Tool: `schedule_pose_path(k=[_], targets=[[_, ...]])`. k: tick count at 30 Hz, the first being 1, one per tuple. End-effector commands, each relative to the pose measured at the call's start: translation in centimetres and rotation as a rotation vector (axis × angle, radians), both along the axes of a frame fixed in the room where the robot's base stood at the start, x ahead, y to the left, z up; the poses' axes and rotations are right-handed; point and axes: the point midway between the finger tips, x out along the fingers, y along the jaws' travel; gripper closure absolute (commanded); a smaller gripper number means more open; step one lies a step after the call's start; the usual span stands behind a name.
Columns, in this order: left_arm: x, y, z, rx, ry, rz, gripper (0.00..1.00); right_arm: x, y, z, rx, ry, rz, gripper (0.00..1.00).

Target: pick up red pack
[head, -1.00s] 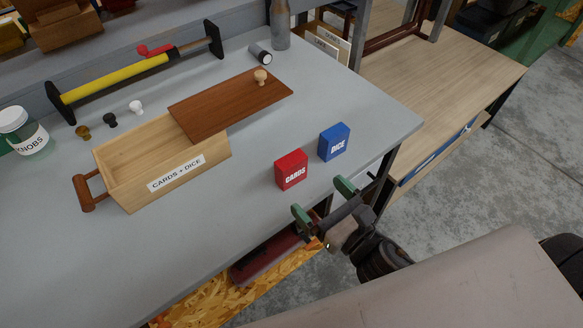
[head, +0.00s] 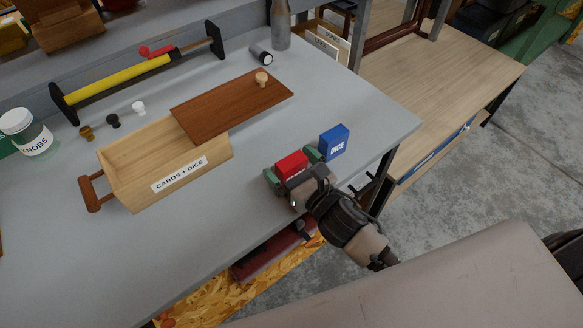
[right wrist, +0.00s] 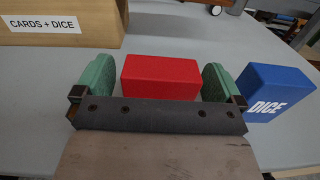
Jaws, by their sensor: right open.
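The red pack (head: 291,163) stands on the grey bench near its front edge. My right gripper (head: 294,168) is open around it, one green finger on each side. In the right wrist view the red pack (right wrist: 160,77) sits between the two green fingertips (right wrist: 159,82), with a narrow gap showing on each side. The gripper body hides the pack's lower front in the head view. My left gripper is not in view.
A blue dice pack (head: 334,142) stands close to the right finger. A wooden box labelled cards + dice (head: 128,165), its brown lid (head: 225,105) partly over it, is at left.

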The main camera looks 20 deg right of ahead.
Motion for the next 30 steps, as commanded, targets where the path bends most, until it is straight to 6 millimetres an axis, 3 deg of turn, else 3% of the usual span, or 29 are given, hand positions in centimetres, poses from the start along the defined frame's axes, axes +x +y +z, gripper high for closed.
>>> schedule_pose_path(k=[4,15,23,30], targets=[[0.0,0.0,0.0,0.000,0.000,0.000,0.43,0.0,0.0,0.0,0.000,0.000,0.000,0.01],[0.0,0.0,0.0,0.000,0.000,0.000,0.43,0.0,0.0,0.0,0.000,-0.001,0.000,0.56],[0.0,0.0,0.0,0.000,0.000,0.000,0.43,0.0,0.0,0.2,0.000,-0.002,0.000,0.56],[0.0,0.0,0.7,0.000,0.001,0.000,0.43,0.0,0.0,2.6,-0.003,-0.006,0.002,0.56]])
